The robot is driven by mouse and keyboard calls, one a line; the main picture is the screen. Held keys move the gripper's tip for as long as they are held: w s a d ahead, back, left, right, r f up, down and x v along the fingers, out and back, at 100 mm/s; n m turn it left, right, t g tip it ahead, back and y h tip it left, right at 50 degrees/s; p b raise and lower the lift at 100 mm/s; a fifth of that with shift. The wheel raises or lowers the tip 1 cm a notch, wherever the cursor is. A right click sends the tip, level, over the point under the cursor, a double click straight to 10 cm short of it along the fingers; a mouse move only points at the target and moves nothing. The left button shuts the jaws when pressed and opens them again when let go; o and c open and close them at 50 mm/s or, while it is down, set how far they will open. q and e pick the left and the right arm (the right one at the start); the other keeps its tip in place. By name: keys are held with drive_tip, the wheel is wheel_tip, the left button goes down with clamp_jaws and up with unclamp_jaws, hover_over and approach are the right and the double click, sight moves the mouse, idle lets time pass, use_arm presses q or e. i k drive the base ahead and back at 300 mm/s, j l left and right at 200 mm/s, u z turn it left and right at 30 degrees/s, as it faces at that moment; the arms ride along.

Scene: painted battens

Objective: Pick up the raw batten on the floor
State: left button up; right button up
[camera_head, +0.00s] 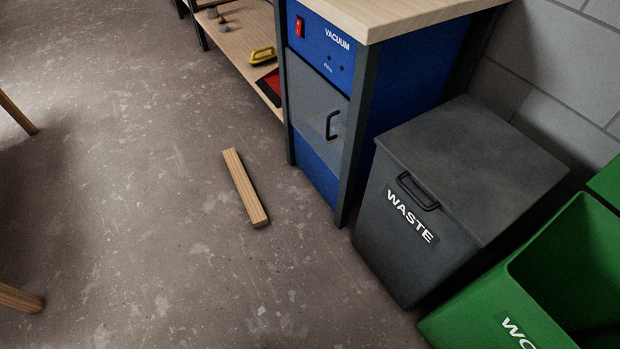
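The raw batten (244,188) is a short bare-wood bar. It lies flat on the concrete floor (150,200), left of the blue vacuum cabinet and apart from it. Its far end points up and slightly left in the head view, and its near end is toward the lower right. Nothing covers it. Neither of my grippers shows in the head view.
The blue vacuum cabinet (318,173) stands right of the batten under a wooden worktop (400,12). A closed grey waste bin (460,170) and an open green bin (500,300) are at the right. Wooden legs (18,299) show at the left edge. Floor around the batten is clear.

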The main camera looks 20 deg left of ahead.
sight(254, 211)
drive_tip(key=j+z, duration=0.1)
drive_tip(key=z, duration=0.4)
drive_tip(key=j+z, duration=0.1)
drive_tip(key=z, duration=0.35)
drive_tip(key=j+z, duration=0.1)
drive_tip(key=z, duration=0.4)
drive_tip(key=j+z, duration=0.1)
drive_tip(key=z, duration=0.4)
drive_tip(key=j+z, duration=0.1)
drive_tip(key=z, duration=0.35)
drive_tip(key=k+j, duration=0.25)
drive_tip(key=j, duration=0.3)
drive_tip(key=k+j, duration=0.3)
drive_tip(key=j, duration=0.25)
drive_tip(key=k+j, duration=0.25)
drive_tip(key=j, duration=0.3)
drive_tip(key=k+j, duration=0.3)
drive_tip(key=j, duration=0.25)
drive_tip(key=k+j+z, duration=0.1)
drive_tip(key=k+j, duration=0.15)
drive_tip(key=j, duration=0.3)
drive_tip(key=k+j, duration=0.3)
drive_tip(key=j, duration=0.2)
drive_tip(key=k+j, duration=0.3)
drive_tip(key=j, duration=0.25)
drive_tip(key=k+j, duration=0.3)
drive_tip(key=j, duration=0.2)
